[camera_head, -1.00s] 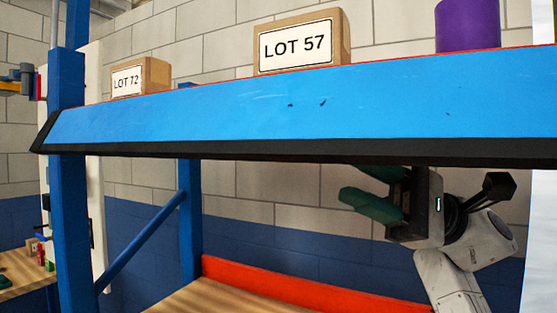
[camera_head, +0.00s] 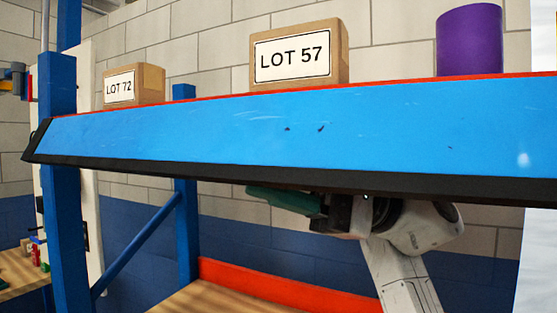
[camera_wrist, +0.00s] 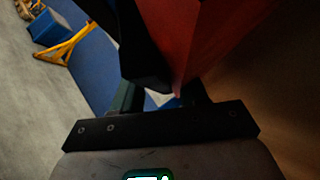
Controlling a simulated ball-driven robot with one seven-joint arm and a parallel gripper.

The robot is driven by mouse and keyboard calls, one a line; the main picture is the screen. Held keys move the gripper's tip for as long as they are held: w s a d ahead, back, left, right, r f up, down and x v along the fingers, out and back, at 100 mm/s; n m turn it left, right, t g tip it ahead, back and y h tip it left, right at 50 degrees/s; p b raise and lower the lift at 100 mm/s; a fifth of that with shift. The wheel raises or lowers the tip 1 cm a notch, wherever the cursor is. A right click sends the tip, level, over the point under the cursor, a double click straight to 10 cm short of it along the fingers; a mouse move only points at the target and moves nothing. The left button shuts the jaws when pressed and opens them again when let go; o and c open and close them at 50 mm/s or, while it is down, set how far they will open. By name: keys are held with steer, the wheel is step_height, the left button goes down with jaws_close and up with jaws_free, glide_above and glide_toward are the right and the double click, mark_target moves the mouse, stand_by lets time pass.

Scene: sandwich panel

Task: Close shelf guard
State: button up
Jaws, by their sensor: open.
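The shelf guard (camera_head: 290,130) is a long blue panel with a black lower edge, across the front of the upper shelf in the head view. My gripper (camera_head: 268,197) is below and partly behind that edge, its green fingers pointing left. The edge hides its upper part. In the wrist view my gripper (camera_wrist: 162,97) has its two dark fingers apart. A black edge (camera_wrist: 145,60) and a red surface (camera_wrist: 215,40) lie close in front of and over the fingers. I cannot tell whether they touch.
A LOT 57 box (camera_head: 340,55), a LOT 72 box (camera_head: 152,82) and a purple cylinder (camera_head: 468,40) stand on the upper shelf. A blue post (camera_head: 60,200) and diagonal brace (camera_head: 140,245) are at left. The wooden lower shelf (camera_head: 215,298) has a red border.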

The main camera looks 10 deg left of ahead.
steer(key=shift+a, duration=0.1)
steer(key=shift+c, duration=0.3)
jaws_close()
stand_by(0.4)
